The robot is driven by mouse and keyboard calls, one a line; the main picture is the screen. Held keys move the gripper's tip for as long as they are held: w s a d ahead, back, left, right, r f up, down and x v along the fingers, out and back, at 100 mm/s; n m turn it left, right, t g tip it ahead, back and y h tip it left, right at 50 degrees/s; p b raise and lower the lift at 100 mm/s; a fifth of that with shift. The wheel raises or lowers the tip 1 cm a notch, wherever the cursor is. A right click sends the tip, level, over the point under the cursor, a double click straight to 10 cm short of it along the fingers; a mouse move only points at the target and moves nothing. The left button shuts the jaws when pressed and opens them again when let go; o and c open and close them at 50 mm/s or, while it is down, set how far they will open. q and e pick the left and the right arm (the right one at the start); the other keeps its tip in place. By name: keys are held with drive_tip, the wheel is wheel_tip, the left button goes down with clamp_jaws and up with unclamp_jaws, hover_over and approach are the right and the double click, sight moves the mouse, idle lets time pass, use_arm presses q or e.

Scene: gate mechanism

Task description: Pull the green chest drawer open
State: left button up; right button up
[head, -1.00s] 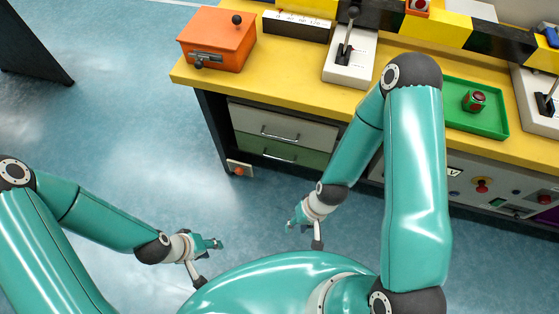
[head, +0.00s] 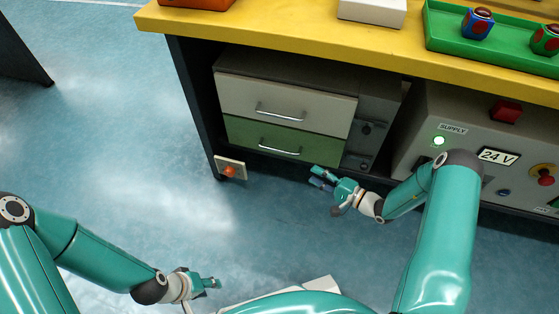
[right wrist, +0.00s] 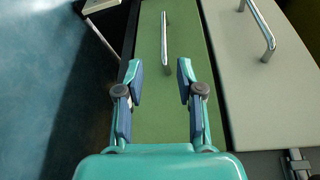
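The green drawer (head: 252,140) is the lower front of the chest under the yellow bench, flush beneath a pale grey drawer (head: 290,97). Its silver bar handle (head: 279,149) runs level across it. My right gripper (head: 318,178) is below and right of that handle, apart from it. In the right wrist view my right gripper (right wrist: 158,75) is open and empty, with the green front (right wrist: 150,120) behind its fingers and the handle (right wrist: 165,38) ahead of them. My left gripper (head: 210,283) hangs far off at the lower left; its finger gap is unclear.
A small white plate with an orange knob (head: 230,170) stands at the chest's lower left. A control panel (head: 480,130) with a lit green lamp and a 24 V display is on the right. The bench top (head: 280,28) overhangs the drawers. Blue floor in front is clear.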

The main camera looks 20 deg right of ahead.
sight(279, 151)
drive_tip(key=b+x, duration=0.1)
drive_tip(key=x, duration=0.4)
drive_tip(key=b+x, duration=0.2)
drive_tip(key=x, duration=0.3)
drive_tip(key=d+b+x, duration=0.1)
drive_tip(key=x, duration=0.4)
drive_tip(key=shift+w+a+f+b, duration=0.1)
drive_tip(key=shift+w+b, duration=0.25)
drive_tip(key=shift+w, duration=0.3)
drive_tip(key=shift+w+a, duration=0.25)
drive_tip(key=shift+w, duration=0.15)
drive_tip(key=c, duration=0.7)
clamp_jaws()
